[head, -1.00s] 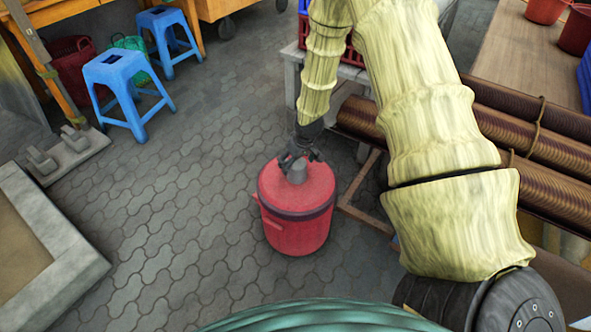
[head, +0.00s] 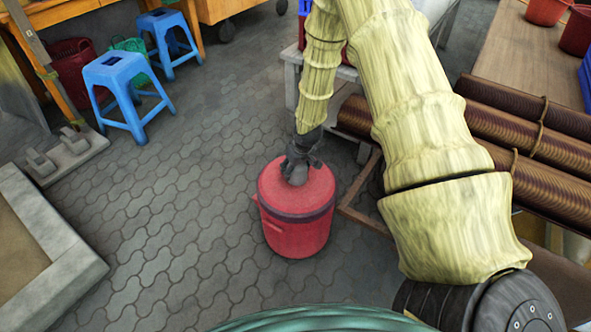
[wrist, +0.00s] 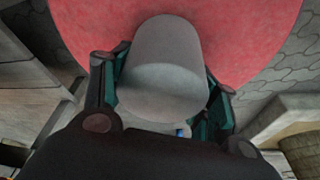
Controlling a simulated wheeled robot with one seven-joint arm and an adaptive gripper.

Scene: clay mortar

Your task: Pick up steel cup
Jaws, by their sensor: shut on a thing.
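The steel cup (head: 297,178) is a small grey cup over the lid of a red lidded bucket (head: 296,215), near the middle of the head view. My gripper (head: 301,164) reaches down from above and is shut on the cup. In the wrist view the cup (wrist: 165,65) fills the middle, with a finger of my gripper (wrist: 160,95) on each side of it. The red lid (wrist: 240,35) shows behind the cup. I cannot tell whether the cup still touches the lid.
Bundled brown rolls (head: 465,130) and a wooden frame (head: 362,205) lie right of the bucket. Blue stools (head: 122,85) stand at the upper left. A stone-edged trough (head: 60,250) is at the lower left. The paving (head: 190,215) between is clear.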

